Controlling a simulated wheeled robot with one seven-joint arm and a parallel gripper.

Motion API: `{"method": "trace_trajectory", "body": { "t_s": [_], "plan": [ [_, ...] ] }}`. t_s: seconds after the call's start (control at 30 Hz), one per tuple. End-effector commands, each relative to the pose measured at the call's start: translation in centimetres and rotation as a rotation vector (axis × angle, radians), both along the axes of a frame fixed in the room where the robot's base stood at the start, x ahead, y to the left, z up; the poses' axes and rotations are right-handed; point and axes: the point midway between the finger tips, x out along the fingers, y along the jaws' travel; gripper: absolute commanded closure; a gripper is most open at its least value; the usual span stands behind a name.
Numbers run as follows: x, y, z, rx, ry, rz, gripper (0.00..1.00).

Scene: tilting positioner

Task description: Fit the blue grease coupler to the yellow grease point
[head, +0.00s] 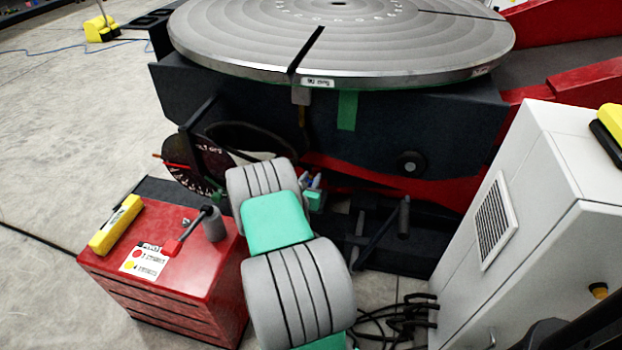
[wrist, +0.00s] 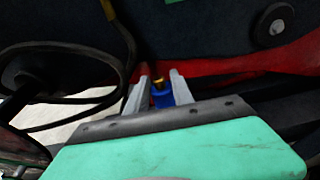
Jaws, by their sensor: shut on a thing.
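In the wrist view, my gripper (wrist: 160,92) is shut on the blue grease coupler (wrist: 163,98), which shows between its two grey fingers. A small yellow piece (wrist: 157,82), probably the yellow grease point, shows right above the coupler in the picture. I cannot tell whether the coupler touches it, surrounds it or stops short of it. In the head view, my gripper (head: 313,183) is small and partly hidden behind my arm, low at the front of the positioner. The coupler's lower part is hidden behind the gripper body.
The positioner's round table (head: 340,40) overhangs above my gripper. A red toolbox (head: 190,280) stands left of my arm, a white cabinet (head: 530,200) right. Black cables (head: 405,315) lie on the floor. A dark hose (wrist: 125,45) loops left of my fingers in the wrist view.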

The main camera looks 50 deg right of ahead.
Motion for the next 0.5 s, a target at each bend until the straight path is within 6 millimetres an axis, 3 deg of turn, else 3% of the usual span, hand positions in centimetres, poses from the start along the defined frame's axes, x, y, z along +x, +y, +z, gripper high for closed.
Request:
{"method": "trace_trajectory", "body": {
  "t_s": [0.27, 0.3, 0.5],
  "plan": [
    [0.01, 0.01, -0.16, 0.0, 0.0, 0.0, 1.0],
    [0.01, 0.01, -0.17, 0.0, 0.0, 0.0, 0.71],
    [0.0, 0.0, -0.17, 0.0, 0.0, 0.0, 0.55]
  ]
}}
